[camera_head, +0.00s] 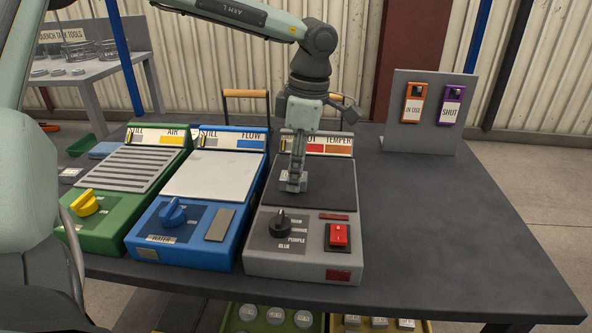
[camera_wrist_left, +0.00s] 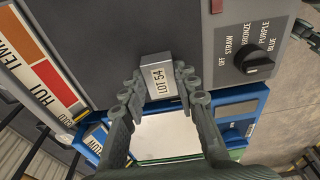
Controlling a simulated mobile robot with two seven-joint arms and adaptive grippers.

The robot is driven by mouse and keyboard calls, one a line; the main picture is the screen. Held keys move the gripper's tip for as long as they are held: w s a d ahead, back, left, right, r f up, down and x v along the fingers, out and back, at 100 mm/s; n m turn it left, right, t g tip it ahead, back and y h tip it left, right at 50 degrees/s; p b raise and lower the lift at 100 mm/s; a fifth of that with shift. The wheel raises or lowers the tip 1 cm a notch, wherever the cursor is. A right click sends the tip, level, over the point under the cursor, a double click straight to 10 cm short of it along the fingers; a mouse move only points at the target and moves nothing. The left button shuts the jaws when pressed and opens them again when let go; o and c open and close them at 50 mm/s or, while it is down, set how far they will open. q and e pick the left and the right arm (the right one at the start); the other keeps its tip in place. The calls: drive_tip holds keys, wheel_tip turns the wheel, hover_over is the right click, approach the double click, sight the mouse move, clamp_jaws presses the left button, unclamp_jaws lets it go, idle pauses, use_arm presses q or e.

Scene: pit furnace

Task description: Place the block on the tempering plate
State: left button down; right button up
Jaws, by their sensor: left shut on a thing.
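The block is a small grey piece labelled LOT 54 in the left wrist view (camera_wrist_left: 160,77). My left gripper (camera_head: 291,182) is shut on it, with one finger on each side. The tempering plate (camera_head: 329,196) is the dark top of the grey unit marked TEMPER, and it also shows in the left wrist view (camera_wrist_left: 110,45). The gripper and block are over the left part of this plate. I cannot tell whether the block touches it. The fingers largely hide the block in the head view.
The grey unit has a black knob (camera_head: 281,220) and a red switch (camera_head: 338,236). A blue unit (camera_head: 208,178) and a green unit (camera_head: 122,165) stand to its left. A panel with IN USE and SHUT tags (camera_head: 428,135) stands behind right. The table's right side (camera_head: 455,230) is clear.

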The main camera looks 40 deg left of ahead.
sight(303, 176)
use_arm(q)
drive_tip(key=c, duration=1.2)
unclamp_jaws()
drive_tip(key=shift+o, duration=0.2)
use_arm(e)
drive_tip(key=shift+w+a, duration=0.15)
drive_tip(key=shift+a, duration=0.05)
drive_tip(key=shift+r, duration=0.1)
use_arm(q)
drive_tip(key=shift+r, duration=0.1)
wheel_tip(303, 176, up, 12)
drive_tip(key=d, duration=0.1)
drive_tip(key=shift+w+d+p, duration=0.15)
drive_tip(key=shift+w+p, duration=0.2)
use_arm(e)
drive_tip(key=shift+d+f+g, duration=0.25)
drive_tip(key=shift+f+g, duration=0.05)
drive_tip(key=shift+f, duration=0.4)
